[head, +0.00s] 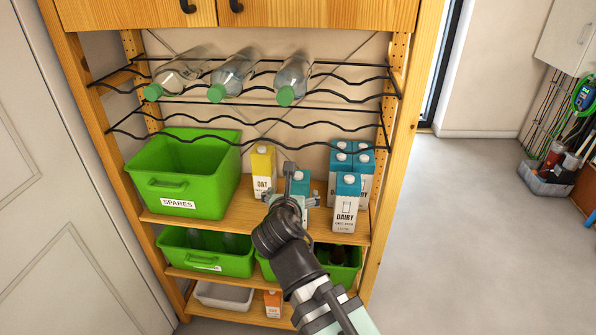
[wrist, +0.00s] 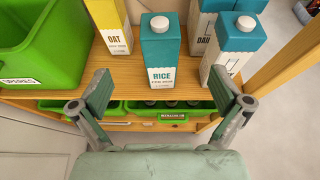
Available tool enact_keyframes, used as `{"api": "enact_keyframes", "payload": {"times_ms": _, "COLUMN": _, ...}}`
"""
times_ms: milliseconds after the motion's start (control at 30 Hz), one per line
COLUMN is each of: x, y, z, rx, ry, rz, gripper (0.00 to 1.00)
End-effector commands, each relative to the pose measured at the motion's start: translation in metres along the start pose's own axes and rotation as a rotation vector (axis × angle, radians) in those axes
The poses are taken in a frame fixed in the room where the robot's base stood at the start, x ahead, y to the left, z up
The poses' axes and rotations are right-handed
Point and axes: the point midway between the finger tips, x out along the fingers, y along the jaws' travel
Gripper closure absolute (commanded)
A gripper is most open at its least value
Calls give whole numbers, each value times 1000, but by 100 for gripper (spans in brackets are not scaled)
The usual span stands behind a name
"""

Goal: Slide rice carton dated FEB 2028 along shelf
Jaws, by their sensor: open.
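The rice carton (wrist: 160,56) has a teal top, a white cap and the word RICE on its white front. It stands upright near the shelf's front edge in the wrist view. Its date is too small to read. My gripper (wrist: 161,88) is open, with one finger on each side in front of the carton, and no hold shows. In the head view my gripper (head: 291,196) reaches the same shelf (head: 252,216) and largely hides the carton.
A yellow oat carton (head: 263,171) stands left of the rice carton, and blue dairy cartons (head: 346,206) stand to the right. A green SPARES bin (head: 184,199) fills the shelf's left. Above is a wire rack with bottles (head: 232,74); green bins (head: 207,258) sit below.

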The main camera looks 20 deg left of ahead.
Motion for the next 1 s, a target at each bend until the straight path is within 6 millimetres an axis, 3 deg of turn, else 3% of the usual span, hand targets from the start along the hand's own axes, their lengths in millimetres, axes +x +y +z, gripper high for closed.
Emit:
{"api": "enact_keyframes", "payload": {"times_ms": 367, "x": 9, "y": -1, "z": 2, "rx": -3, "ry": 7, "rz": 5, "gripper": 0}}
{"api": "enact_keyframes", "payload": {"times_ms": 867, "x": 39, "y": 0, "z": 2, "rx": -2, "ry": 8, "rz": 5, "gripper": 0}}
{"api": "enact_keyframes", "payload": {"times_ms": 1000, "x": 70, "y": 1, "z": -1, "rx": -1, "ry": 6, "rz": 4, "gripper": 0}}
